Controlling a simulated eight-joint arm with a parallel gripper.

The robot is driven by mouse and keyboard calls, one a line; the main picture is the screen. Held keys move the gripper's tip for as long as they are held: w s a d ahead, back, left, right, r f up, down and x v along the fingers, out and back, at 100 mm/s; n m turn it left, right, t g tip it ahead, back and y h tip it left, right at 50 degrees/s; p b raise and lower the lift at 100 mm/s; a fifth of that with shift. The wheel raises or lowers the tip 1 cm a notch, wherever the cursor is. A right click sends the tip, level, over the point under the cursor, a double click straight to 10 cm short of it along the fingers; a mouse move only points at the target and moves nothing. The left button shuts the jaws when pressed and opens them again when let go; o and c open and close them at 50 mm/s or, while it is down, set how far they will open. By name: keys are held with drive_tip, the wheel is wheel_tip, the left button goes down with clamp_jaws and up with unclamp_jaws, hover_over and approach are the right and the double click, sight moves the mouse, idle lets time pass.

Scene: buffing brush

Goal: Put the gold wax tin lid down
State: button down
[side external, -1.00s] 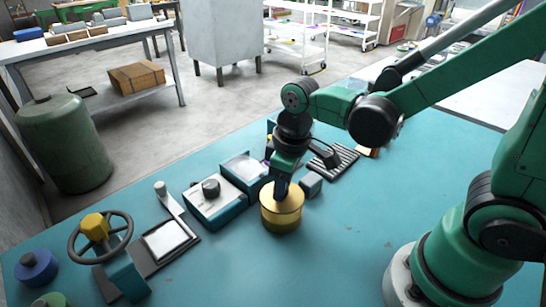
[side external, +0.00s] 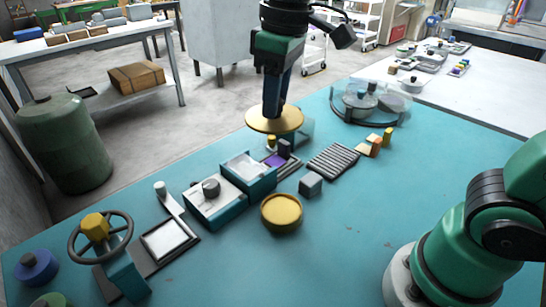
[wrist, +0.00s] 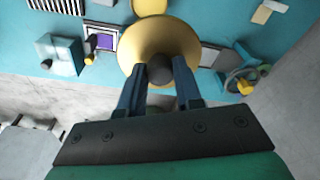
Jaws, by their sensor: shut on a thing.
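The gold wax tin lid (side external: 262,121) is a shallow round disc held in the air above the back part of the teal bench. My gripper (side external: 272,112) points down and is shut on the lid's dark knob. In the wrist view the lid (wrist: 133,50) spreads out beyond my fingertips (wrist: 160,74), with the knob between them. The gold tin (side external: 281,213) stands on the bench with its yellow top face showing, well below and in front of the lid. Part of it shows past the lid in the wrist view (wrist: 150,6).
A grey cube (side external: 311,183) stands beside the tin, with a black ribbed rack (side external: 334,160) behind it. Teal boxes (side external: 215,203) stand left of the tin. A clear-walled round fixture (side external: 368,103) stands at the back right. The bench front and right of the tin is bare.

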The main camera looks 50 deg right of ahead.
drive_tip(key=s+a+f, duration=0.1)
drive_tip(key=a+f, duration=0.1)
drive_tip(key=a, duration=0.7)
drive_tip(key=shift+n, duration=0.3)
wheel_tip(320, 180, down, 15)
drive_tip(key=shift+s+r, duration=0.1)
drive_tip(key=shift+r, duration=0.1)
drive_tip(key=shift+f, duration=2.4)
drive_tip(key=shift+f, duration=0.15)
drive_tip(key=c, duration=0.6)
unclamp_jaws()
